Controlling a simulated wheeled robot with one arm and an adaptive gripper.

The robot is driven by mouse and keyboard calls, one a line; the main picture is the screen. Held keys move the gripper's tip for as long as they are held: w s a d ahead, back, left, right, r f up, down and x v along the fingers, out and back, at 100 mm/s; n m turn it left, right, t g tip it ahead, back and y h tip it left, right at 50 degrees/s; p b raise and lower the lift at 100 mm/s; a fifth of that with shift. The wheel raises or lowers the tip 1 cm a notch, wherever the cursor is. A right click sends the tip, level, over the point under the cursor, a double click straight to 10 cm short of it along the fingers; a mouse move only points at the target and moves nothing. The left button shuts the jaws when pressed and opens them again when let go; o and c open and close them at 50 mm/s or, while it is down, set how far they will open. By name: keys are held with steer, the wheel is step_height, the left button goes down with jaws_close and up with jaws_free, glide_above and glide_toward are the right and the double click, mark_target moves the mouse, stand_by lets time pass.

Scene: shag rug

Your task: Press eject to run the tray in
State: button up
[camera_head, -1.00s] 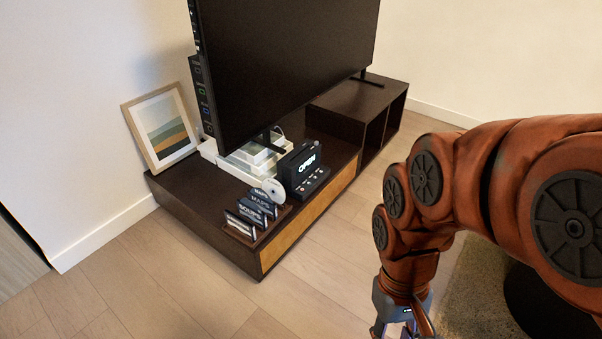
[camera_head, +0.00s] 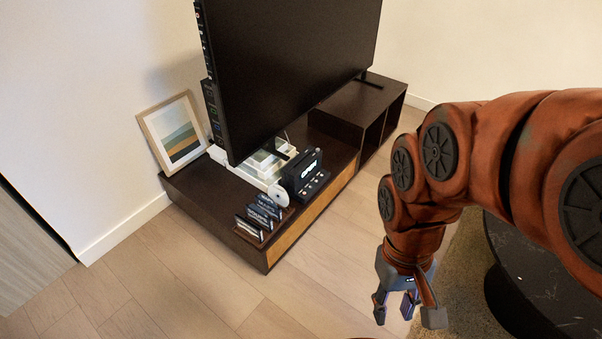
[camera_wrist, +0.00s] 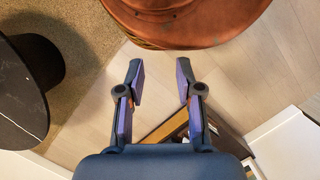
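The disc player (camera_head: 304,176) is a small black unit with a lit display, standing on the dark TV cabinet (camera_head: 208,192). Its display text is blurred now. Small buttons show along its front base, too small to tell apart. A pale disc (camera_head: 278,194) shows at its left side; I cannot tell whether it lies in a tray. My gripper (camera_head: 395,309) hangs over the floor, right of and in front of the cabinet, well apart from the player. In the wrist view my gripper (camera_wrist: 160,80) has its fingers spread with nothing between them.
Several dark labelled cases (camera_head: 262,215) stand left of the player. A large TV (camera_head: 290,65) rises behind it over white boxes (camera_head: 262,165). A framed picture (camera_head: 174,133) leans on the wall. A round black table (camera_head: 545,270) is at right. Floor before the cabinet is clear.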

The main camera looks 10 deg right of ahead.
steer(key=shift+c, duration=0.4)
jaws_close()
stand_by(1.1)
